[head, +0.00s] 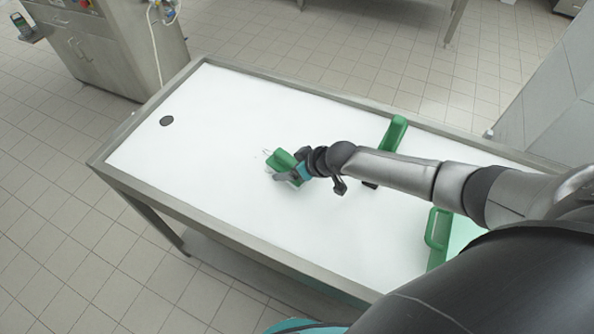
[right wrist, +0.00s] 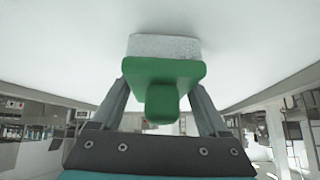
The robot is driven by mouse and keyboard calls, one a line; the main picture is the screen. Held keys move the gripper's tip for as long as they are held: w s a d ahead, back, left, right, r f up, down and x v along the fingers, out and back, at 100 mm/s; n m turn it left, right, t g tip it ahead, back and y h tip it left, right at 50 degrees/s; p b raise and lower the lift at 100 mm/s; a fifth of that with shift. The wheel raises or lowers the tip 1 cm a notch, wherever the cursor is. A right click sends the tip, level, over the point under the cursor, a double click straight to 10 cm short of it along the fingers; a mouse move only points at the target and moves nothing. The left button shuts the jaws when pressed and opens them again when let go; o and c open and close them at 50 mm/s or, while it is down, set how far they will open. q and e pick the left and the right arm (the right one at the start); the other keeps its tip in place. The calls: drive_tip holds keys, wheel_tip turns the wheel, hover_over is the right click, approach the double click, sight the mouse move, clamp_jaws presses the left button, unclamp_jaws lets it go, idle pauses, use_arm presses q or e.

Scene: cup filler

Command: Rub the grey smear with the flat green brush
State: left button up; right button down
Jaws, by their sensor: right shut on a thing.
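My right gripper (head: 292,175) is shut on the flat green brush (head: 282,159) near the middle of the white table top. In the right wrist view the gripper (right wrist: 160,105) has one finger on each side of the green handle (right wrist: 160,102). The brush's pale bristle block (right wrist: 164,46) faces the white surface and appears to meet it. Faint marks (head: 266,152) show just beside the brush; they may be part of the grey smear, and the brush and gripper may hide more of it. My left gripper is not in view.
The white table (head: 225,105) has a raised metal rim. A dark round hole (head: 166,121) lies at its far left. A green-handled tool (head: 393,132) lies beyond my right arm, and another green tool (head: 437,228) lies nearer.

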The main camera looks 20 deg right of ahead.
sight(247, 156)
drive_tip(key=shift+w+a+f+b, duration=0.2)
drive_tip(key=shift+w+a, duration=0.2)
drive_tip(key=shift+a, duration=0.15)
drive_tip(key=shift+w+a+f+b, duration=0.1)
drive_tip(key=shift+w+a+b, duration=0.1)
drive_tip(key=shift+w+a, duration=0.25)
drive_tip(key=shift+w+a+r+b, duration=0.15)
drive_tip(key=shift+w+a+b, duration=0.3)
drive_tip(key=shift+w+a, duration=0.4)
drive_tip(key=shift+w+a+r+b, duration=0.1)
drive_tip(key=shift+w+a+b, duration=0.3)
drive_tip(key=shift+w+a, duration=0.45)
drive_tip(key=shift+w+a+b, duration=0.5)
drive_tip(key=shift+w+b, duration=0.05)
drive_tip(key=shift+w, duration=0.2)
drive_tip(key=shift+w+a+b, duration=0.5)
drive_tip(key=shift+w, duration=0.2)
wheel_tip(247, 156, up, 6)
drive_tip(key=p, duration=0.6)
drive_tip(key=shift+r, duration=0.1)
wheel_tip(247, 156, up, 3)
drive_tip(key=p, duration=0.3)
